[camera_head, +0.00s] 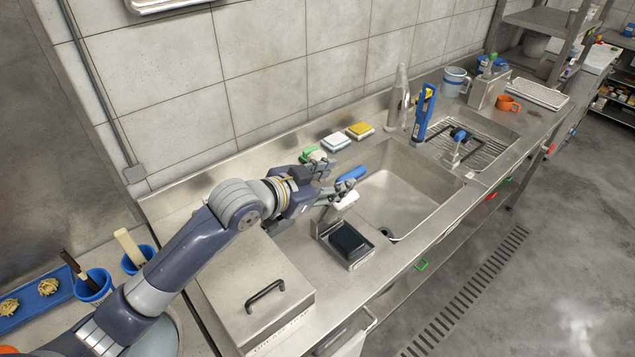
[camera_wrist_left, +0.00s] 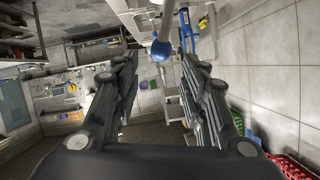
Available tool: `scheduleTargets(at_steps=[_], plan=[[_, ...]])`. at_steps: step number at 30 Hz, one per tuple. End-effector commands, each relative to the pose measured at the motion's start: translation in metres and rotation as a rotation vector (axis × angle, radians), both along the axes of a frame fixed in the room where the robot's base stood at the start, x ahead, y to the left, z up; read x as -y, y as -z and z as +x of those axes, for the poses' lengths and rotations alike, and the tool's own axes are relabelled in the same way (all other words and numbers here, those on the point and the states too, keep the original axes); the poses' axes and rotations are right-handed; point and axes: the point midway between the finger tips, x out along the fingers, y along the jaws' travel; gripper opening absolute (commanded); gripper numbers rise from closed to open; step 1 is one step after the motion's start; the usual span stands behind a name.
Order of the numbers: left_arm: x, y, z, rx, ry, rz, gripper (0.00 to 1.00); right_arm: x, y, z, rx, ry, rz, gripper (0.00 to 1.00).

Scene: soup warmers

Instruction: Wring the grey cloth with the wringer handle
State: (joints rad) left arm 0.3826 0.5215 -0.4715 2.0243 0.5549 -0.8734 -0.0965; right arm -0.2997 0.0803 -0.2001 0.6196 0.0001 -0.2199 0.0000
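My left gripper (camera_head: 338,182) reaches over the near end of the sink, with its fingers spread and nothing between them. A blue grip (camera_head: 352,173), which looks like the wringer handle, is just beyond the fingertips. In the left wrist view the fingers are wide apart, and a rounded blue end (camera_wrist_left: 161,50) shows ahead of and above the gap. Below the gripper is a small steel tray-like unit (camera_head: 372,251), which looks like the wringer. A dark grey pad (camera_head: 347,240), probably the cloth, lies in it. The gripper hides part of the link between handle and unit. My right gripper is not in view.
The sink basin (camera_head: 410,190) is open to the right. A steel lid with a black handle (camera_head: 264,292) lies nearer, beneath my arm. Two sponges, one blue-white (camera_head: 335,143) and one yellow (camera_head: 360,130), sit along the wall. A blue upright tool (camera_head: 425,112) stands behind the sink.

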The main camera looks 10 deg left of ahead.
Motion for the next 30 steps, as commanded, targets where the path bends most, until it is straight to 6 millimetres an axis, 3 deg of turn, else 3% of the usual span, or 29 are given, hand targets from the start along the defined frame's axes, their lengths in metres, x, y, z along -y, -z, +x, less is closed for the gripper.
scheduleTargets(at_steps=[9,20,26,30], plan=[[-0.023,-0.016,-0.036,-0.002,-0.001,0.000,0.40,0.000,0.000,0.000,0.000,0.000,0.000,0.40],[-0.025,-0.019,-0.040,-0.002,0.000,0.000,0.40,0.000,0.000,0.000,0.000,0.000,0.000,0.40],[-0.032,-0.010,-0.033,-0.054,-0.021,-0.057,0.00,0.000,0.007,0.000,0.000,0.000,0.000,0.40],[-0.050,0.009,-0.014,-0.217,-0.075,-0.257,0.00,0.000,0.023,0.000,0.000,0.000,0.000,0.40]])
